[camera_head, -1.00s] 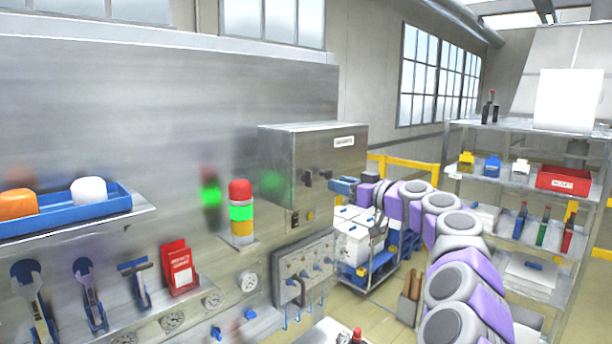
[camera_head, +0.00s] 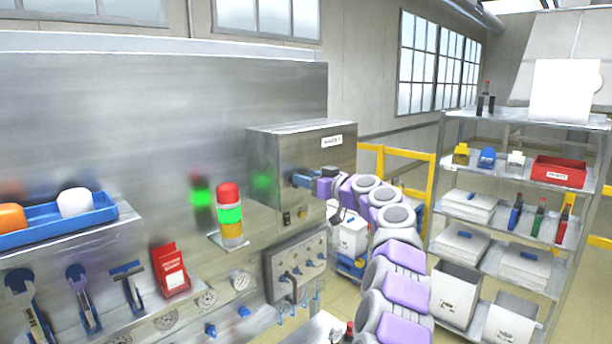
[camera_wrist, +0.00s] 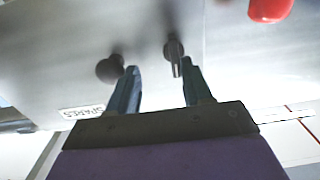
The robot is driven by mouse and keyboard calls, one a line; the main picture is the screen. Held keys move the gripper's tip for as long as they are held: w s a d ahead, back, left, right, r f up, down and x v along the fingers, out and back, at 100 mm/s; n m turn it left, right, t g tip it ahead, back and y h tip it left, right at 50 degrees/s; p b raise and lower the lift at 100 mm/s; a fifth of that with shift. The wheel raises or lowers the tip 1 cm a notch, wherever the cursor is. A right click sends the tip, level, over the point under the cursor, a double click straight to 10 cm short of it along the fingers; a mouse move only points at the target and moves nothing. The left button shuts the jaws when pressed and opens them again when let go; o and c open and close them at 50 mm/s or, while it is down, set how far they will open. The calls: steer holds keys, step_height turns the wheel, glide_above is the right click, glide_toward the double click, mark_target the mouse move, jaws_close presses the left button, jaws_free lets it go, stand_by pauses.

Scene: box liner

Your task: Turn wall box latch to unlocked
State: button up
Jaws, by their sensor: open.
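The grey metal wall box (camera_head: 263,168) is mounted on the panel, with a white label on its front. In the wrist view its front shows a round dark knob (camera_wrist: 109,69) and a slimmer dark latch handle (camera_wrist: 174,52). My gripper (camera_head: 298,178) is at the box front, hiding much of these parts in the head view. In the wrist view my gripper (camera_wrist: 160,78) is open. The latch handle lies just beyond the right finger's tip, and the round knob is by the left fingertip. I cannot tell whether either finger touches.
A stack light (camera_head: 230,214) with red, green and yellow sections stands left of the box. Below the box is a plate with several knobs (camera_head: 297,268). A shelf rack (camera_head: 470,211) stands at right. A blue tray (camera_head: 60,219) sits on a ledge at left.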

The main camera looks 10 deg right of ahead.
mark_target(290, 175)
steer(key=a, duration=0.3)
steer(key=shift+r, duration=0.2)
steer(key=shift+w+d, duration=0.1)
steer(key=shift+d, duration=0.3)
steer(key=shift+c, duration=1.3)
steer(key=shift+a, duration=0.25)
jaws_close()
